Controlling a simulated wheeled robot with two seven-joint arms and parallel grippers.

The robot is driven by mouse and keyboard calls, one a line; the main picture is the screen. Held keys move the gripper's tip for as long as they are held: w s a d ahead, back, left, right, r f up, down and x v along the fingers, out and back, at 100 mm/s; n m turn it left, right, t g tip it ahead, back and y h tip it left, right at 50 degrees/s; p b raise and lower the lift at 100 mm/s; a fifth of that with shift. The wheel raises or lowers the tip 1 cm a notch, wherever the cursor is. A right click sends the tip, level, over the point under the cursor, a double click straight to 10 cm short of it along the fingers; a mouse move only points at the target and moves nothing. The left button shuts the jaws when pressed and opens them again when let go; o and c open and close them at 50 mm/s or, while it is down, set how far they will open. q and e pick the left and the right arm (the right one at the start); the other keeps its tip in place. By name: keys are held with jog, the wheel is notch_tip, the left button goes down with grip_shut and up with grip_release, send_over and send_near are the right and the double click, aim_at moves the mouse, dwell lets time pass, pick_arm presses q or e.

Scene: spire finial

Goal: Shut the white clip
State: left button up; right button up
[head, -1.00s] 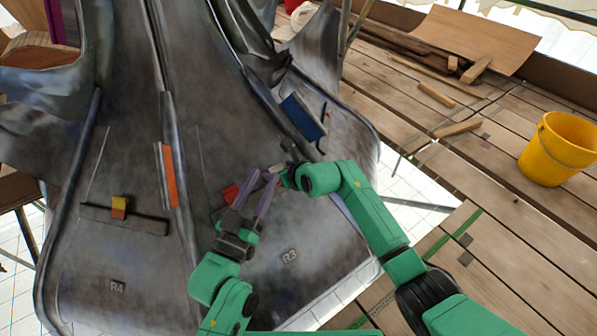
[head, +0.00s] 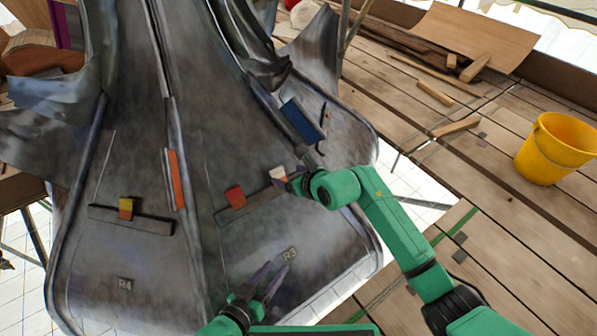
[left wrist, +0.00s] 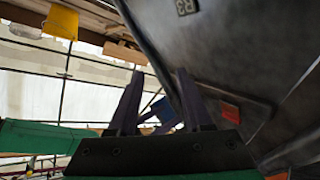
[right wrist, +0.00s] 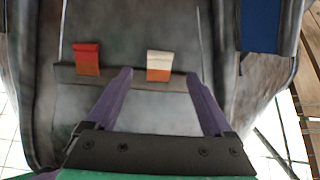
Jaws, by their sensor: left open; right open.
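The white clip (head: 278,174), white above and orange below, sits on a dark bar on the right-hand metal panel; it also shows in the right wrist view (right wrist: 159,65). My right gripper (head: 286,182) is beside it in the head view. In the right wrist view my open right gripper (right wrist: 160,73) has its fingertips spread to either side of the clip's width; contact cannot be told. My left gripper (head: 276,268) is open and empty over the lower panel near the R3 label, with its fingers apart in the left wrist view (left wrist: 160,71).
A red clip (head: 235,197) is on the same bar, left of the white one. A yellow clip (head: 126,208) is on the left panel's bar. An orange strip (head: 176,180) and a blue pad (head: 302,120) are nearby. A yellow bucket (head: 556,148) stands on the planks.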

pick_arm(q)
jog(key=r, duration=0.1)
jog(key=r+p, duration=0.1)
jog(key=shift+w+r, duration=0.2)
jog(key=shift+r, duration=0.2)
pick_arm(e)
jog(key=v, duration=0.5)
jog(key=shift+a, duration=0.1)
